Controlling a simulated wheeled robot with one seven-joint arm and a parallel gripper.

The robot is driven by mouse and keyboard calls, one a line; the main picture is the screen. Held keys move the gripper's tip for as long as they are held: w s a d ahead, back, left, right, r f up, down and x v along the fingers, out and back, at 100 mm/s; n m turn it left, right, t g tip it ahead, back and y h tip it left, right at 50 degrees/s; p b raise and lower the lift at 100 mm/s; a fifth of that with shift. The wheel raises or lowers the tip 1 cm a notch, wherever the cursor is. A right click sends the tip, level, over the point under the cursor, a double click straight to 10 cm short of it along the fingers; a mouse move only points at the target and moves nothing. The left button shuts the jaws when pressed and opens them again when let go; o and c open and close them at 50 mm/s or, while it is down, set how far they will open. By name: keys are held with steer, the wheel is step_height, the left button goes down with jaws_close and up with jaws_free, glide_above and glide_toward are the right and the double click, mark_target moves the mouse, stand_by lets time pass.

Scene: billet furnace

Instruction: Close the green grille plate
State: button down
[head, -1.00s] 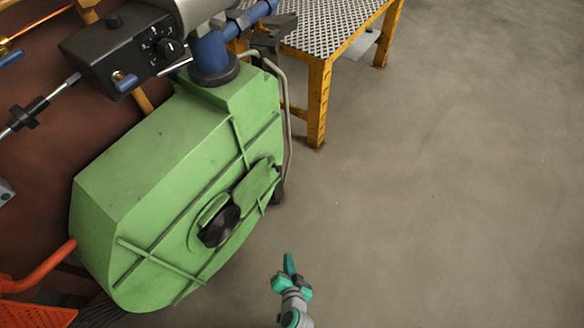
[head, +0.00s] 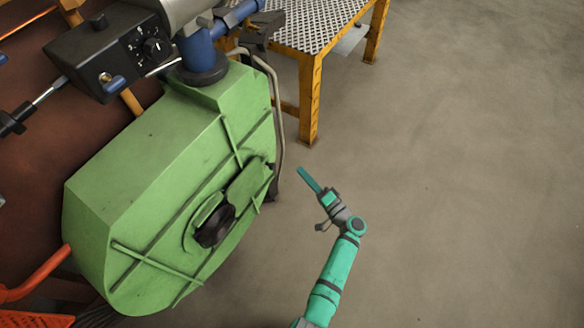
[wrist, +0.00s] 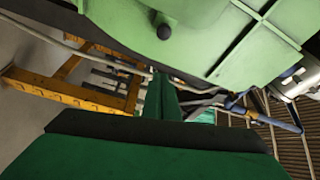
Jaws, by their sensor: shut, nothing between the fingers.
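The green grille plate (head: 247,186) is a small flat plate on the face of the large green housing (head: 150,165). It sits up and right of a dark round opening (head: 213,226), which shows uncovered. My gripper (head: 301,172) is right of the plate, apart from it, with its teal fingers together and empty, pointing up and left. In the wrist view the shut fingers (wrist: 160,95) point toward the underside of the green housing (wrist: 250,30). I cannot clearly make out the plate there.
A yellow-framed table with a metal tread top (head: 310,22) stands behind the housing. A grey pipe (head: 278,110) runs down the housing's right edge. A black control box (head: 105,50) and an orange pipe (head: 35,275) are at left. The floor at right is clear.

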steer(key=w+a, duration=0.4)
steer(key=a, duration=0.4)
steer(key=shift+w, duration=0.4)
steer(key=shift+f, duration=0.1)
